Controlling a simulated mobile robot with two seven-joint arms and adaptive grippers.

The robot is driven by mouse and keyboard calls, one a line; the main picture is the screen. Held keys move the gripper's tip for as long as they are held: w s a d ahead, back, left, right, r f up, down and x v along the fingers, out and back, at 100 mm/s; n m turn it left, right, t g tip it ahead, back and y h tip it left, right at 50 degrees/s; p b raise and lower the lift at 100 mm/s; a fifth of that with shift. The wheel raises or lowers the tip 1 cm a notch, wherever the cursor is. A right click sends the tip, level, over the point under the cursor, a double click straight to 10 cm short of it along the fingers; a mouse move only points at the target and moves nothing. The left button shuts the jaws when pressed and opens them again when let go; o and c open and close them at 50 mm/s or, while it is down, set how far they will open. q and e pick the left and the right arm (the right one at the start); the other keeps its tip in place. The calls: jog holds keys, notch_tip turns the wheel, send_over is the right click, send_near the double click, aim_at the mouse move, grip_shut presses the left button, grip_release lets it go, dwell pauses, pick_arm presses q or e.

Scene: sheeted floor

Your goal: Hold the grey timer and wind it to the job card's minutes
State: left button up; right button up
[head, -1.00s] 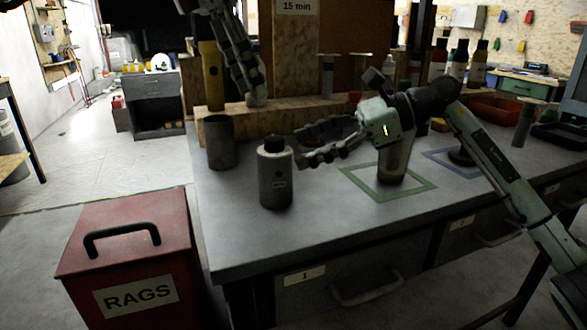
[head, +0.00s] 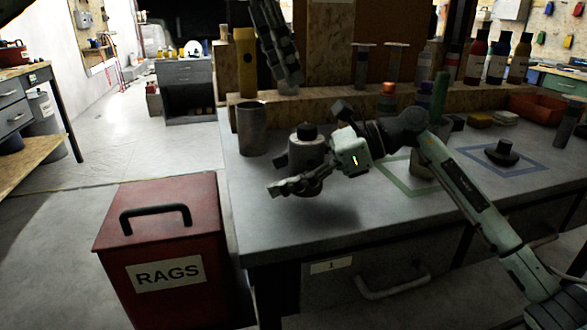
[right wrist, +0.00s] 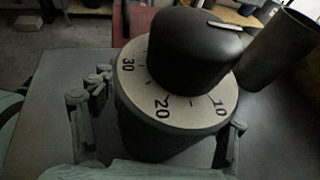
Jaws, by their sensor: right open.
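The grey timer (head: 304,153), a cylinder with a black knob, stands upright on the bench near its front left corner. In the right wrist view its pale dial (right wrist: 186,115) shows 30, 20 and 10 under the black knob (right wrist: 190,55). A white mark (right wrist: 229,26) sits at the knob's far right edge. My right gripper (head: 296,184) is open, with its fingers on either side of the timer's body; contact cannot be told. My left gripper (head: 290,75) hangs fingers down above the back ledge, apart from the timer; its opening is unclear. The job card is out of view.
A grey metal cup (head: 252,130) stands left of the timer. A yellow bottle (head: 246,65) stands behind it. A green outlined square (head: 400,186) and a dark knobbed disc (head: 502,154) are to the right.

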jog(key=c, duration=1.5)
jog(key=shift+c, duration=0.4)
